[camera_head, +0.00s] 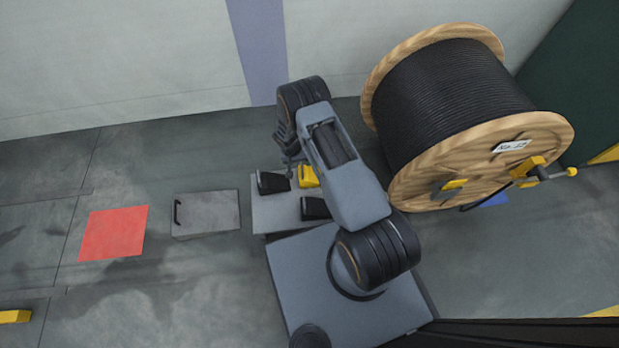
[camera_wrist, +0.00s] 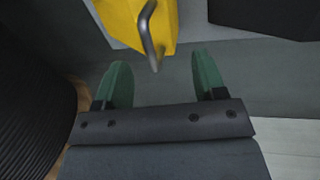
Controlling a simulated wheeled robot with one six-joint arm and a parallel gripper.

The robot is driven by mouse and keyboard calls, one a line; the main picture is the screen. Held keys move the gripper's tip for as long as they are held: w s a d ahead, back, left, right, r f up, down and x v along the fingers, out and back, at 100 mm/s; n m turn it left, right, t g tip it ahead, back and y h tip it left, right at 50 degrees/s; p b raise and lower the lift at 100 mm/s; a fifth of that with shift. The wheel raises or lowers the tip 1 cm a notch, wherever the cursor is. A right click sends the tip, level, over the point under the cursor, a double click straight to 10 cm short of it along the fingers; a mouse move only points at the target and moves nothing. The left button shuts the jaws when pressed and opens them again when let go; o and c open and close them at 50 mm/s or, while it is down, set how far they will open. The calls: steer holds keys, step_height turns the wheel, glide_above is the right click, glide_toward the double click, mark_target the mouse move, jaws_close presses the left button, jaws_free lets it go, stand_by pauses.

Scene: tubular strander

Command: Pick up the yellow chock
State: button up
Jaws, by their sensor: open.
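The yellow chock (camera_head: 308,176) sits on a light grey plate (camera_head: 264,222), partly hidden behind my arm in the head view. In the wrist view the yellow chock (camera_wrist: 122,18) is at the top, with a bent grey bar handle on it. My gripper (camera_wrist: 162,75) shows two green fingers, spread apart with nothing between them. The handle's lower end reaches toward the gap between the fingertips. In the head view my gripper (camera_head: 292,163) is small and partly hidden, beside the yellow chock.
Two black chocks (camera_head: 272,182) (camera_head: 314,208) share the plate. A large wooden cable reel (camera_head: 480,160) stands close on the right; its black cable (camera_wrist: 35,110) shows in the wrist view. A grey hatch plate (camera_head: 205,213) and a red floor square (camera_head: 113,232) lie left.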

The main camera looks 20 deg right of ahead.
mark_target(307, 178)
steer(key=f, duration=0.1)
steer(key=f+b, duration=0.1)
steer(key=f, duration=0.1)
steer(key=f+b, duration=0.1)
steer(key=shift+s+d+f, duration=0.25)
steer(key=shift+d+f, duration=0.15)
steer(key=shift+c, duration=0.4)
jaws_close()
